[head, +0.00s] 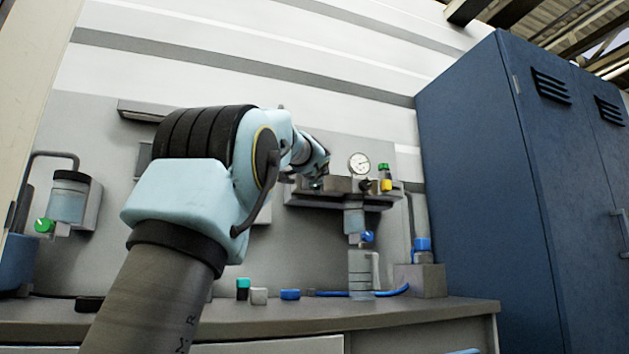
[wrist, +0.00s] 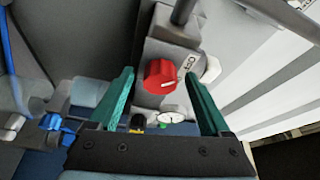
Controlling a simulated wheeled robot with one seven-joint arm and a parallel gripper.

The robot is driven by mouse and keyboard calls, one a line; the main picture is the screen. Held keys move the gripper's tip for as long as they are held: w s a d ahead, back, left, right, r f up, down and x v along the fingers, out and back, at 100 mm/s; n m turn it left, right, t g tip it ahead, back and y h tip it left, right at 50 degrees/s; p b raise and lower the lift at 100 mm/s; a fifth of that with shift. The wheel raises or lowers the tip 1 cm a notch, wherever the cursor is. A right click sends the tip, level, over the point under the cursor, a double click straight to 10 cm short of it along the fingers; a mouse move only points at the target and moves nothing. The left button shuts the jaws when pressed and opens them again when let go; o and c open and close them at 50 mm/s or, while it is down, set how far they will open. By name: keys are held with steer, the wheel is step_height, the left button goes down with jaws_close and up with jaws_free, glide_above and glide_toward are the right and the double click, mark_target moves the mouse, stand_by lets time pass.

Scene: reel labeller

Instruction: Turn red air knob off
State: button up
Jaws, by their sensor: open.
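The red air knob (wrist: 160,73) is round, with a pale pointer line, and sits on the face of a grey valve block (wrist: 178,32). A white label (wrist: 188,72) with dark lettering is beside it, partly covered by a finger. My gripper (wrist: 159,75) is open, its two green fingers on either side of the knob with gaps showing. I cannot tell how far the fingertips are from the knob in depth. In the head view, my arm reaches toward the wall-mounted air unit (head: 340,198) and hides the knob.
A round gauge (head: 359,163) and a green-and-yellow fitting (head: 385,178) stand close to the right of my gripper. Blue fittings (wrist: 55,125) show at left in the wrist view. A tall blue cabinet (head: 490,180) is at right.

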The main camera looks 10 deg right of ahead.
steer(key=r+b+v, duration=0.1)
steer(key=b+v, duration=0.3)
steer(key=v, duration=0.6)
steer(key=shift+s+f+b, duration=0.3)
steer(key=shift+s+f, duration=0.15)
steer(key=shift+f, duration=0.05)
